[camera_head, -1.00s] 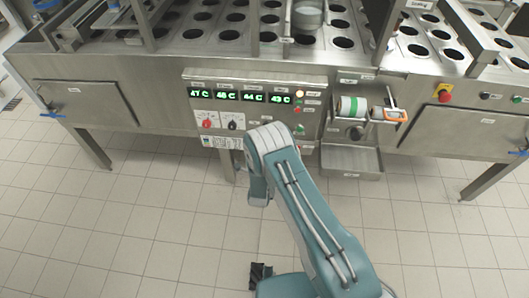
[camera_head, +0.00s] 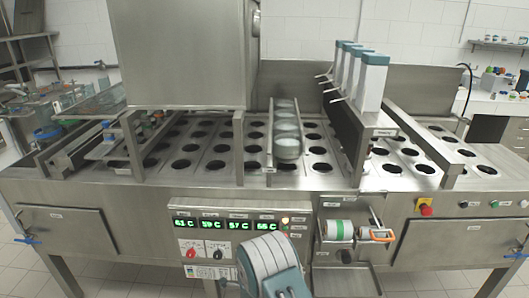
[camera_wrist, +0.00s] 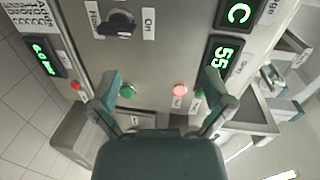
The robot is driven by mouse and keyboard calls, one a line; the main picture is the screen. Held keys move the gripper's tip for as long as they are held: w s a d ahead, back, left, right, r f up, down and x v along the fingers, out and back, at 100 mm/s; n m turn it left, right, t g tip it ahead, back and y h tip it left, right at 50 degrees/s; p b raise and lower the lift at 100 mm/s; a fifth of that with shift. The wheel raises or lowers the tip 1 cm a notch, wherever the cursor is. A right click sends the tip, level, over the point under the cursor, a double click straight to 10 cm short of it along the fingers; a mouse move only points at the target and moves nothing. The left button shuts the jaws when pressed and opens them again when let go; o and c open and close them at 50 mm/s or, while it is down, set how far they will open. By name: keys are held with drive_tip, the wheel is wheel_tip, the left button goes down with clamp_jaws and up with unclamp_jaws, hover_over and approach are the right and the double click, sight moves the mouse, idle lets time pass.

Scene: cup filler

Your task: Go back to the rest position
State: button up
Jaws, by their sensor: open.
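My gripper (camera_wrist: 155,103) shows in the wrist view, its two teal fingers spread apart with nothing between them. It faces the machine's control panel (camera_wrist: 160,50), close to a green button (camera_wrist: 127,91) and a lit red light (camera_wrist: 180,90). In the head view my arm (camera_head: 270,268) rises from the bottom edge in front of the panel. The gripper itself is hidden there. The panel carries green temperature displays (camera_head: 225,224), a red knob (camera_head: 191,253) and a dark knob (camera_head: 217,254).
The steel cup filler (camera_head: 90,195) spans the view, its top lined with round holes. Stacked clear cups (camera_head: 287,130) and several teal-topped dispensers (camera_head: 370,80) stand on it. A roll (camera_head: 339,230) and a tray (camera_head: 345,282) jut out right of the panel. Tiled floor is free below.

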wheel_tip(320, 180, up, 15)
drive_tip(key=w+d+n+g+y, duration=0.1)
drive_tip(key=w+d+n+g, duration=0.1)
drive_tip(key=d+n, duration=0.15)
drive_tip(key=s+d+r+n+g+y, duration=0.1)
drive_tip(key=s+d+r+n+g, duration=0.2)
drive_tip(key=r, duration=0.4)
drive_tip(key=s+d+r+n, duration=0.2)
drive_tip(key=s+r+n, duration=0.1)
drive_tip(key=s+r, duration=0.3)
drive_tip(key=s+d+r+n+g, duration=0.2)
drive_tip(key=s+d, duration=0.1)
drive_tip(key=s, duration=0.7)
drive_tip(key=s+d+r+n+g+h, duration=0.1)
drive_tip(key=s+d+r+n+g, duration=0.1)
drive_tip(key=s, duration=0.8)
drive_tip(key=s+d+r+n+g, duration=0.1)
drive_tip(key=s+d+r+n, duration=0.2)
drive_tip(key=s+d, duration=0.3)
drive_tip(key=s, duration=0.4)
drive_tip(key=shift+s+r+n+g+h, duration=0.2)
drive_tip(key=shift+s+n+g+h, duration=0.05)
drive_tip(key=shift+n+g+h, duration=0.15)
